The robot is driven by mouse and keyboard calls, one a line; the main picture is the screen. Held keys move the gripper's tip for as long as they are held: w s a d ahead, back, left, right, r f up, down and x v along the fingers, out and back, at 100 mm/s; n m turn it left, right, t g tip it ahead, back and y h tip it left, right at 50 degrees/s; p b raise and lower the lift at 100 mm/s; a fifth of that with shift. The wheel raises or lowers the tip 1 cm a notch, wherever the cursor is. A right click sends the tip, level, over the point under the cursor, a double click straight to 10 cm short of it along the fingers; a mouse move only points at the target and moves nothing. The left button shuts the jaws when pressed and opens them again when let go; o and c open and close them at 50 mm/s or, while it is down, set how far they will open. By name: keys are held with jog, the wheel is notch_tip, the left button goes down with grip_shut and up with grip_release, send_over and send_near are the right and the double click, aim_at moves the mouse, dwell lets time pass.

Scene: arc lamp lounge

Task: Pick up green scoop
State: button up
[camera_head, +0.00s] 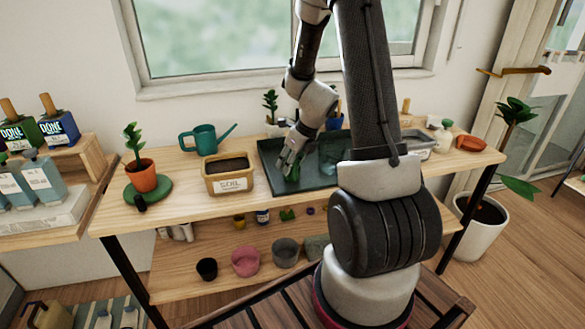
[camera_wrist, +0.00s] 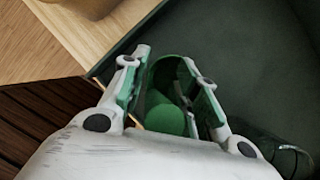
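The green scoop (camera_wrist: 165,114) lies in the dark green tray (camera_wrist: 232,62), between the two fingers of my gripper (camera_wrist: 166,62) in the wrist view. The fingers have green inner pads and stand apart on either side of the scoop. I cannot tell whether either pad touches it. In the head view my gripper (camera_head: 291,163) reaches down into the left part of the tray (camera_head: 312,183), and the scoop is mostly hidden there.
A soil box (camera_head: 229,182) stands just left of the tray. A teal watering can (camera_head: 205,140) and a potted plant (camera_head: 141,176) are farther left. Pots fill the lower shelf.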

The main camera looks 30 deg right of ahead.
jog(key=shift+c, duration=0.5)
grip_shut()
notch_tip(320, 180, up, 10)
